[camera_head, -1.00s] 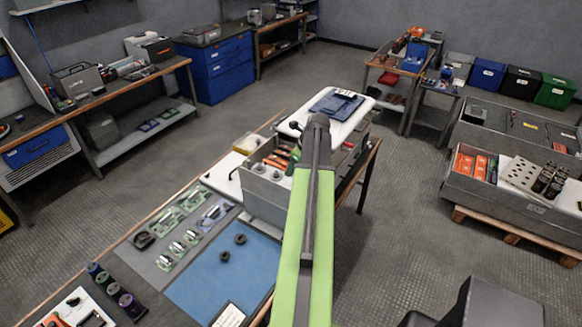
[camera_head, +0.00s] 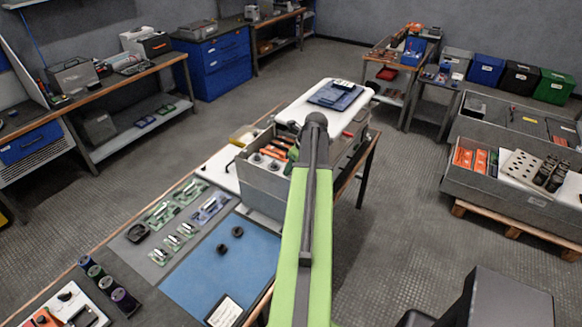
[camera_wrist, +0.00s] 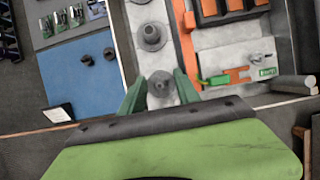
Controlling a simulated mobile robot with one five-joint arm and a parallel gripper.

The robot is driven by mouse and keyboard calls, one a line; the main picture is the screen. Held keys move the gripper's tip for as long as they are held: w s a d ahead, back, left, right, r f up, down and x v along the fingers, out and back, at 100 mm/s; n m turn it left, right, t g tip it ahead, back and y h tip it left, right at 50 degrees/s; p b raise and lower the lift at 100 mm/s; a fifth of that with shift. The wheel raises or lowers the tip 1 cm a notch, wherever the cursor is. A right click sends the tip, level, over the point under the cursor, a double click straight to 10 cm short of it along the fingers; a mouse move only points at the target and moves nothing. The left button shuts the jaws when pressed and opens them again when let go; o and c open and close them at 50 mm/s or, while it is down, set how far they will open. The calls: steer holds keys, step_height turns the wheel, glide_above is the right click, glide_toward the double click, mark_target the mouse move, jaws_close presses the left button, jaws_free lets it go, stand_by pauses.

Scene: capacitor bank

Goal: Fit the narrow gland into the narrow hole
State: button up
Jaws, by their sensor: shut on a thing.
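My gripper (camera_wrist: 159,84) shows in the wrist view with its two green fingers either side of a grey stepped fitting (camera_wrist: 161,88), apparently the narrow gland. It is shut on this fitting, over the pale top strip of the grey box (camera_head: 262,190). A wider grey round fitting (camera_wrist: 152,36) stands just beyond on the same strip. I cannot make out the narrow hole; the held fitting covers what is under it, and I cannot tell whether it is seated.
Two black ring-like parts (camera_head: 237,232) lie on the blue mat (camera_head: 190,285), left of the box. Orange blocks (camera_wrist: 208,8) and a white unit with a green connector (camera_wrist: 228,62) sit in the box, right of the strip. Several small parts lie on the grey mat (camera_head: 140,255).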

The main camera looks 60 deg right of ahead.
steer(key=shift+f+b, duration=0.6)
steer(key=shift+r, duration=0.1)
steer(key=o, duration=1.4)
steer(key=shift+r, duration=0.1)
steer(key=p+v, duration=1.6)
steer(key=v, duration=0.1)
steer(key=shift+s+a+r, duration=0.1)
steer(key=shift+a+r, duration=0.05)
